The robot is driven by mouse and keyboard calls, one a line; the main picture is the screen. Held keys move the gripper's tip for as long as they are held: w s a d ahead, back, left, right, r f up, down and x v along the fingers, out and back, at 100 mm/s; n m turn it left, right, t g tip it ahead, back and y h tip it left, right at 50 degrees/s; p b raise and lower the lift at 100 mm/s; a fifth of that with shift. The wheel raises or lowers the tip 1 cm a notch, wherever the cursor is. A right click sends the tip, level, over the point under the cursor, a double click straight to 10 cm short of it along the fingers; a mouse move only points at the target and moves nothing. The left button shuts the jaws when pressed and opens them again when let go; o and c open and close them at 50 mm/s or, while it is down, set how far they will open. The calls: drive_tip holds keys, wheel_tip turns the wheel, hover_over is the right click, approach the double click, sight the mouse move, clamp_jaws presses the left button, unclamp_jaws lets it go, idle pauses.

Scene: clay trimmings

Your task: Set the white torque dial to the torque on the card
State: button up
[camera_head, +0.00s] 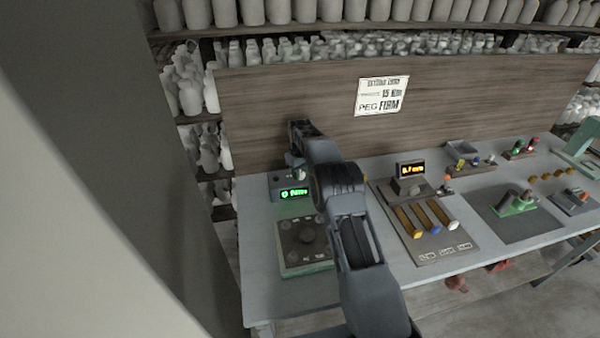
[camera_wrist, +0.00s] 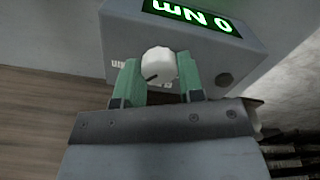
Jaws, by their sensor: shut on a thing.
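The white torque dial (camera_wrist: 158,65) sits on the face of a grey box (camera_wrist: 205,55), between the green fingers of my gripper (camera_wrist: 157,78). The gripper is shut on the dial, which has a dark pointer line toward the lower left in the wrist view. The box's green display (camera_wrist: 195,15) is upside down there and seems to read 0 Nm, perhaps cut off. In the head view the display (camera_head: 294,194) glows green but is blurred. The card (camera_head: 382,95) on the wooden back panel seems to read 15 Nm, with PEG FIRM below.
To the right stands a slider panel (camera_head: 425,225) with an orange display (camera_head: 411,170). A green clamp on a mat (camera_head: 515,205) is farther right. My arm hides part of the bench.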

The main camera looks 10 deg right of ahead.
drive_tip(key=o, duration=0.9)
drive_tip(key=shift+r, duration=0.1)
wheel_tip(320, 180, up, 14)
drive_tip(key=shift+f+p, duration=0.15)
drive_tip(key=shift+p, duration=0.15)
